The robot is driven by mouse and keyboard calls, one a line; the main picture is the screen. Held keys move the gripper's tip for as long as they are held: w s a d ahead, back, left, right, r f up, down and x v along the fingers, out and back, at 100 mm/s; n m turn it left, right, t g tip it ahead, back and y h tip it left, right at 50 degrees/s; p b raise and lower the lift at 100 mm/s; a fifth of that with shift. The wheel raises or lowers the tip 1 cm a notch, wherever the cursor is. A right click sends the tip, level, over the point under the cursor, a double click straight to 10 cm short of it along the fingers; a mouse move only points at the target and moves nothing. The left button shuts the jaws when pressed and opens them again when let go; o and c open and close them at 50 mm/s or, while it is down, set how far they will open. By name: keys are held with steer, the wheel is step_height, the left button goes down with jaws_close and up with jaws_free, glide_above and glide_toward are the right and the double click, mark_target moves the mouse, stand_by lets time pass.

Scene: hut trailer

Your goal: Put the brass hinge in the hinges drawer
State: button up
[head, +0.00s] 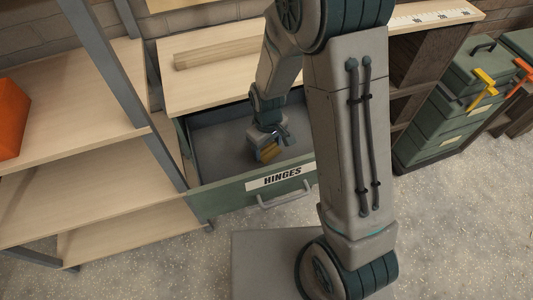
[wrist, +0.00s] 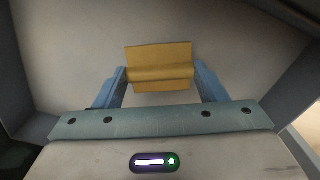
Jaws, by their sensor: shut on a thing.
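The hinges drawer (head: 205,200) is pulled open, a green-fronted grey box with a white HINGES label (head: 282,177) and a handle. My gripper (head: 270,148) is down inside the drawer opening. It is shut on the brass hinge (head: 268,153), a yellow-gold piece. In the wrist view the brass hinge (wrist: 160,65) sits between the two blue fingers (wrist: 160,82), with the grey drawer floor behind it. I cannot tell whether the hinge touches the floor. My arm hides the drawer's right end in the head view.
A wooden worktop (head: 210,62) with a wooden strip (head: 220,50) lies above the drawer. Shelves with an orange box (head: 10,118) stand at left. Green cases (head: 440,125) with yellow and orange clamps stand at right. The drawer walls surround my gripper closely.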

mark_target(267, 155)
steer(key=shift+f, duration=2.4)
steer(key=shift+f+b, duration=0.25)
steer(key=shift+b, duration=0.1)
steer(key=o, duration=1)
steer(key=shift+r, duration=0.1)
steer(key=shift+o, duration=0.2)
